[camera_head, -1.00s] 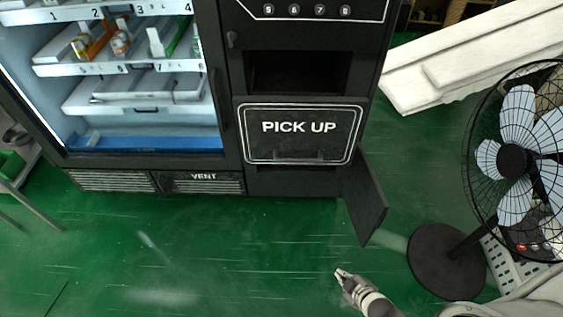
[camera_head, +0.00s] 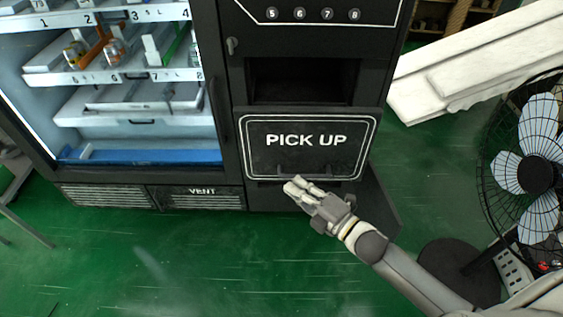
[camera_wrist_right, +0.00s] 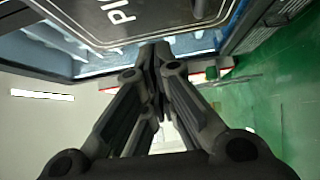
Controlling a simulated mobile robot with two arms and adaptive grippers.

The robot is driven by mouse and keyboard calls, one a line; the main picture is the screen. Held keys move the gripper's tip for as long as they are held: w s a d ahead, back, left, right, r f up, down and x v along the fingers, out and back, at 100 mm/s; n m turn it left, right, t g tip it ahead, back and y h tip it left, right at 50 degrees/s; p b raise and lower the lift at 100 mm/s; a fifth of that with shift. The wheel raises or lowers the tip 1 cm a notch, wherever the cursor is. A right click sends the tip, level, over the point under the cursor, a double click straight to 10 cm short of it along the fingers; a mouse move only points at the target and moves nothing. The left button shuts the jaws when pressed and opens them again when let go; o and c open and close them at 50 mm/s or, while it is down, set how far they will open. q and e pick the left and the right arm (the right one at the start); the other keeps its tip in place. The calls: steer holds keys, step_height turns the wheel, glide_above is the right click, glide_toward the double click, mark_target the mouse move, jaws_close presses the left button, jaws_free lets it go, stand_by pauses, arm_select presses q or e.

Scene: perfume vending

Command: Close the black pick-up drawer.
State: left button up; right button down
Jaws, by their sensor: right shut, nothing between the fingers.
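The black pick-up drawer (camera_head: 252,153) is in the lower right part of the vending machine, with a white-outlined front marked PICK UP. A dark opening lies above its front. How far the drawer stands out is hard to tell. My right gripper (camera_head: 297,186) is shut and empty, its tips at the drawer's lower edge by the handle (camera_head: 342,172), which it partly hides. Whether they touch is unclear. In the right wrist view, the drawer front (camera_wrist_right: 165,18) fills the top, just beyond the closed fingers (camera_wrist_right: 153,55). My left gripper is not in view.
A black flap (camera_head: 378,205) juts out at the lower right of the machine, behind my right arm. A standing fan (camera_head: 535,172) is at the right, white boards (camera_head: 455,75) lie behind it. Green floor (camera_head: 150,260) is clear at front left.

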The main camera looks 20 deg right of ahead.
mark_target(268, 153)
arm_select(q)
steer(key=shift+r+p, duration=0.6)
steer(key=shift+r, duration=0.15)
arm_select(e)
steer(key=shift+w+a, duration=0.25)
steer(key=shift+w, duration=1.25)
steer(key=shift+w+a, duration=0.3)
steer(key=shift+w, duration=1.2)
steer(key=shift+w+a, duration=0.25)
steer(key=shift+w, duration=1.25)
